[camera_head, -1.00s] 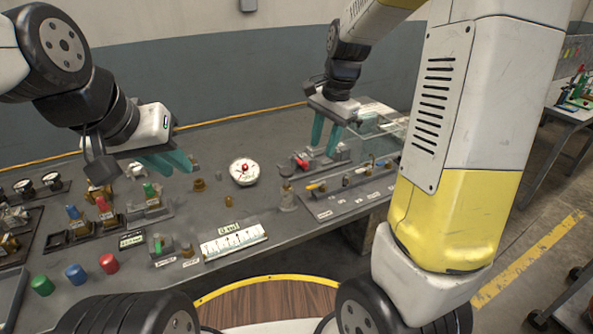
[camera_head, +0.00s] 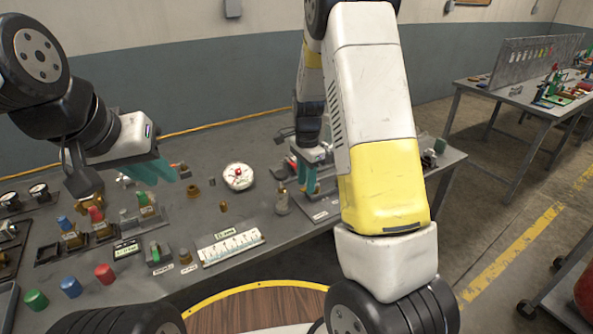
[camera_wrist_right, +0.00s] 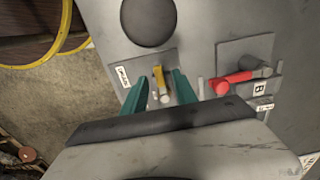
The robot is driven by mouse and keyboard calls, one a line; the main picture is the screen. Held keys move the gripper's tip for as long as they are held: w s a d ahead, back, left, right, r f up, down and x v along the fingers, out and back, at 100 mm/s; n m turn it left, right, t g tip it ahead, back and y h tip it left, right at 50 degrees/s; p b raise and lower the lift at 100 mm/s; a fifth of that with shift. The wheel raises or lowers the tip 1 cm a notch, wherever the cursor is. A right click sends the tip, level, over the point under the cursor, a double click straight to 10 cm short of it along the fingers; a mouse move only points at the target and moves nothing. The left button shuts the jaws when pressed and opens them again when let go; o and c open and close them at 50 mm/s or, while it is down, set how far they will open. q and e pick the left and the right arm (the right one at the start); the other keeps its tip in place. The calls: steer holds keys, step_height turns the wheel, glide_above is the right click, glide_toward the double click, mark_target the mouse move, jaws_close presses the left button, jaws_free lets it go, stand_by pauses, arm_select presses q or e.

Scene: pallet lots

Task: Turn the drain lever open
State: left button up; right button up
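In the right wrist view a small yellow lever (camera_wrist_right: 159,77) with a pale round end stands on a grey plate with a white label (camera_wrist_right: 123,76), whose text is too blurred to read surely. My right gripper (camera_wrist_right: 160,82) is open, with one teal finger on each side of the yellow lever and gaps showing between. In the head view my right gripper (camera_head: 307,178) is low over the bench's right part, and my arm hides much of that area. My left gripper (camera_head: 156,172) hangs empty over the left part of the bench, its teal fingers apart.
A red-handled lever (camera_wrist_right: 232,82) sits close to the right finger. A dark round thing (camera_wrist_right: 148,20) lies beyond the yellow lever.

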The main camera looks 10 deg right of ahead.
steer(key=shift+f, duration=0.2)
jaws_close()
